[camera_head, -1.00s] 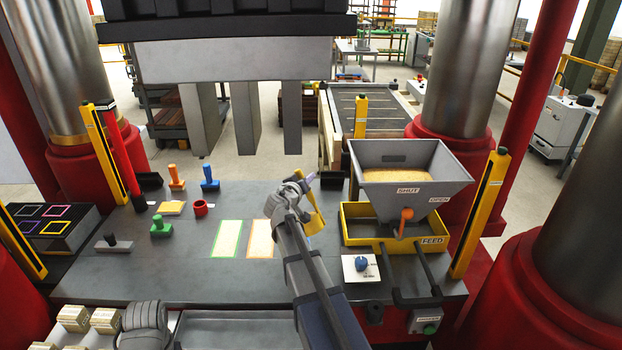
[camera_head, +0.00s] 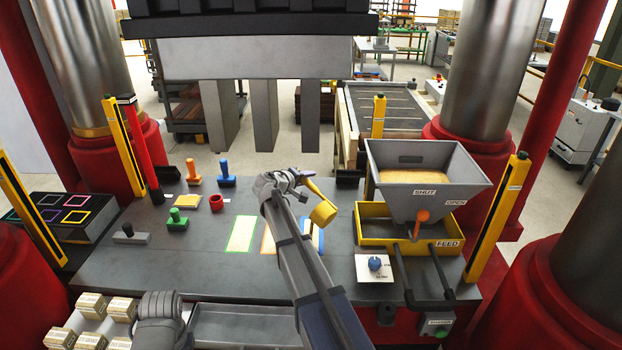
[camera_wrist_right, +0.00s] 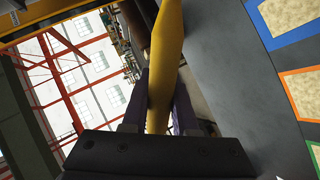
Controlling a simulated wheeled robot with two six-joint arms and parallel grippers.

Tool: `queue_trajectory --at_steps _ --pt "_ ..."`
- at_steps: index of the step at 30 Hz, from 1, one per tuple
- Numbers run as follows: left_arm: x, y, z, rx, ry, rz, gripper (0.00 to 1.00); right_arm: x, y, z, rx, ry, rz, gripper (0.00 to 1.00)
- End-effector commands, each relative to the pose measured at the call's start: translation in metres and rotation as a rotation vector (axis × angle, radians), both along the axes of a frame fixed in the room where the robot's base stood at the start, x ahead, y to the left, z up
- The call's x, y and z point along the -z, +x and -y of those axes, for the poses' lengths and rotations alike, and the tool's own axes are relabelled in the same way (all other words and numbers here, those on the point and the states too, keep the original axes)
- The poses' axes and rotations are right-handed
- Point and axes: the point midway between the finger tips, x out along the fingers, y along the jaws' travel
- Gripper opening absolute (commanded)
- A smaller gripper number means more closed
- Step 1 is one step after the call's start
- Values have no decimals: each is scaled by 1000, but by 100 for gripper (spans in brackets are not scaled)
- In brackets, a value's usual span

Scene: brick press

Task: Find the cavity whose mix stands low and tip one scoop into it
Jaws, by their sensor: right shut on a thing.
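My right gripper (camera_head: 299,180) is shut on the handle of a yellow scoop (camera_head: 322,213), held above the table near the cavities. The scoop also shows in the right wrist view (camera_wrist_right: 166,50), between the fingers; its contents are hidden. Three cavities lie flush in the table: green-rimmed (camera_head: 241,234), orange-rimmed (camera_head: 267,237) and blue-rimmed (camera_head: 318,242). My arm and the scoop partly cover the last two. The right wrist view shows pale mix in the blue-rimmed (camera_wrist_right: 292,12), orange-rimmed (camera_wrist_right: 303,92) and green-rimmed (camera_wrist_right: 316,153) ones; I cannot tell which stands low.
A grey hopper (camera_head: 430,190) of mix stands over a yellow feed tray (camera_head: 375,240) on the right. Red, green, blue and orange small pieces stand at left. Press punches (camera_head: 264,115) hang above the table's back. Yellow posts flank the table.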

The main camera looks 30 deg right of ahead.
Motion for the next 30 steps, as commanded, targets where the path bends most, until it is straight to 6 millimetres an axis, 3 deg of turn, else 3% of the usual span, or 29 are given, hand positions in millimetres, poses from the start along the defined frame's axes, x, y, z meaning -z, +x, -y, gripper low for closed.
queue_trajectory --at_steps 13,30 --pt "18 0 0 1 0 0 50 23 26 -7 0 -88 -272 0" --pt "58 0 0 -1 0 0 50 59 37 -11 0 -200 -623 0"
